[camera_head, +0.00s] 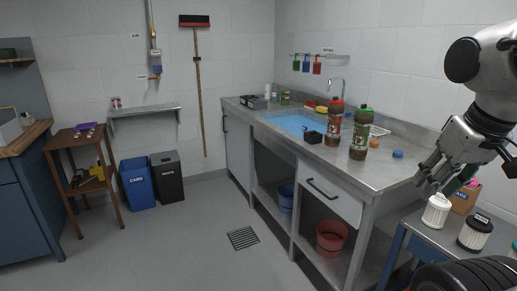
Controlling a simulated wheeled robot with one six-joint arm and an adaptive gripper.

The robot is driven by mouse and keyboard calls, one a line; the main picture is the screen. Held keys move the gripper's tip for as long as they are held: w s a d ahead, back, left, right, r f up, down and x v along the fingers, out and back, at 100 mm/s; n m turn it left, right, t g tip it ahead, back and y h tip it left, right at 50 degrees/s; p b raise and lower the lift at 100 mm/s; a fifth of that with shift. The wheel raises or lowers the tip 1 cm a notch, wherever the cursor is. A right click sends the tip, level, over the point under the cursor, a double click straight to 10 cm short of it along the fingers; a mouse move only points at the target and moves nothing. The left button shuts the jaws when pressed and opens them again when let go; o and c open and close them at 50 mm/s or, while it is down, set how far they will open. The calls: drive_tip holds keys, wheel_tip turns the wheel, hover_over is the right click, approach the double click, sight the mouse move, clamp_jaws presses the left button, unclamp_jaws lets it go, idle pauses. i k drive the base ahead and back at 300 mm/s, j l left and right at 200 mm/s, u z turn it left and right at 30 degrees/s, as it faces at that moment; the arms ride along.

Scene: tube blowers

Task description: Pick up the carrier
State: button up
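No label reads as carrier, so I cannot tell which thing it is. The likeliest are two canisters on the metal table (408,223) at the lower right: a white one (437,211) and a white one with a dark top and label (475,232). Both stand upright. My gripper (436,184) comes in from the right, above and slightly behind the white canister, apart from it. Its fingers look spread. A dark green part (461,180) shows beside them; I cannot tell whether it belongs to the gripper or lies behind it.
A teal object (514,249) is cut off at the right edge. The floor (165,245) at left is open.

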sight(332, 137)
drive_tip(key=i+z, duration=0.1)
drive_tip(key=i, duration=0.5)
drive_tip(key=i+j+z, duration=0.1)
drive_tip(key=i, duration=0.5)
drive_tip(key=j+z, duration=0.4)
drive_tip(key=j, duration=0.25)
drive_tip(key=j+z, duration=0.4)
drive_tip(key=j, duration=0.2)
drive_tip(key=k, duration=0.05)
